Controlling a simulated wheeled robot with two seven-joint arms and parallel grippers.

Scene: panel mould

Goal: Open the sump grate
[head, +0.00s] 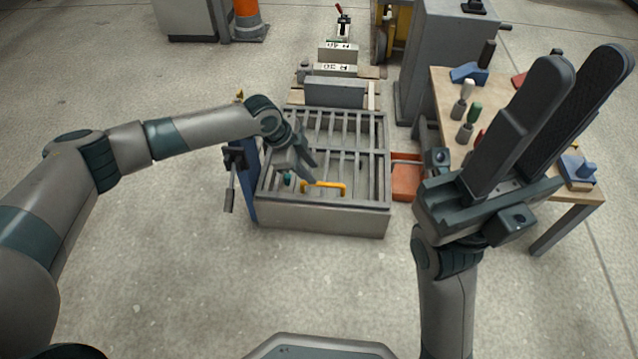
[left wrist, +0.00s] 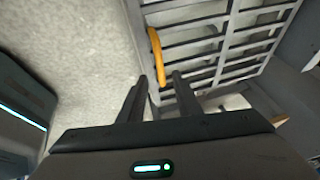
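The sump grate (head: 350,150) is a grey barred frame lying flat on a low concrete-coloured box (head: 320,218). A yellow handle (head: 325,185) sits on its near part; it also shows in the left wrist view (left wrist: 157,57). My left gripper (head: 308,172) is over the grate's near left part, just left of the handle. In the left wrist view its fingers (left wrist: 158,88) are apart, with the handle beyond their tips and nothing held. My right gripper (head: 582,62) is raised at the right, fingers upward, apart and empty.
A blue panel with a lever (head: 230,185) stands at the box's left side. A red-orange bin (head: 406,178) is at its right. A wooden workbench (head: 570,195) with tools and a grey cabinet (head: 440,60) stand right. Grey blocks (head: 335,92) lie behind. Floor in front is clear.

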